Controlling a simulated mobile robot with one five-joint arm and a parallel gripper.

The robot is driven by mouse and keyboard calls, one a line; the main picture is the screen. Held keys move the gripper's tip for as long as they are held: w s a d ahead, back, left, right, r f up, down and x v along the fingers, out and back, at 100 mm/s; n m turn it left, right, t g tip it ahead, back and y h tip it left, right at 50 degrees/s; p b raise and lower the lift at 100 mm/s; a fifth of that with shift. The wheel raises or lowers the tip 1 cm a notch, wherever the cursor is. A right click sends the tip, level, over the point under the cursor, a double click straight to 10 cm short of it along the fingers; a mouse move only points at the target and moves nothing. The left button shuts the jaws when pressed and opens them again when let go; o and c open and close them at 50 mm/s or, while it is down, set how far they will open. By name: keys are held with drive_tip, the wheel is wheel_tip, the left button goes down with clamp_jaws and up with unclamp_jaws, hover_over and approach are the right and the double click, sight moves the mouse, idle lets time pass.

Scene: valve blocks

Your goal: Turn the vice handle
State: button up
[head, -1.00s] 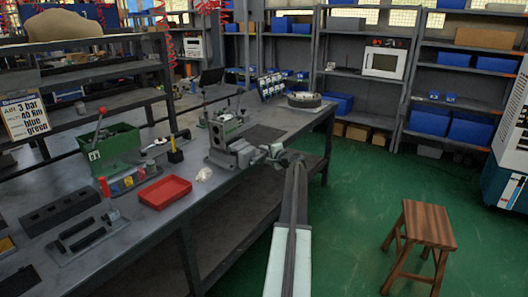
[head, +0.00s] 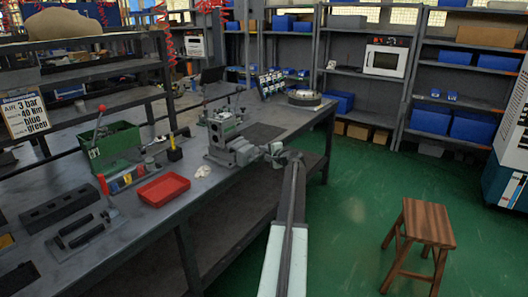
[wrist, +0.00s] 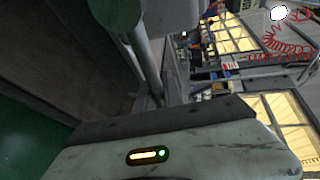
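The grey vice (head: 232,142) stands on the bench, its jaw end facing the front edge. My arm reaches up from the bottom of the head view. My gripper (head: 276,151) is small there and sits at the front end of the vice, just past the bench edge. The vice handle cannot be told apart from my gripper in the head view. In the wrist view a bare metal rod (wrist: 146,62) stands close in front of the pale housing with a lit strip; whether it is the handle is unclear. My fingertips are not clearly visible, nor is any grip.
A red tray (head: 164,189), a green box (head: 114,146) and black blocks (head: 60,210) lie on the bench left of the vice. A round fixture (head: 305,97) is at the far end. A wooden stool (head: 427,225) stands at right on open green floor.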

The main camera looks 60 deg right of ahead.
drive_tip(key=o, duration=0.3)
drive_tip(key=shift+w+a, duration=0.2)
drive_tip(key=shift+w, duration=0.15)
drive_tip(key=shift+o, duration=0.2)
drive_tip(key=shift+s+d, duration=0.15)
drive_tip(key=shift+s, duration=0.05)
drive_tip(key=p+v, duration=0.1)
drive_tip(key=v, duration=0.6)
drive_tip(key=shift+s+p, duration=0.35)
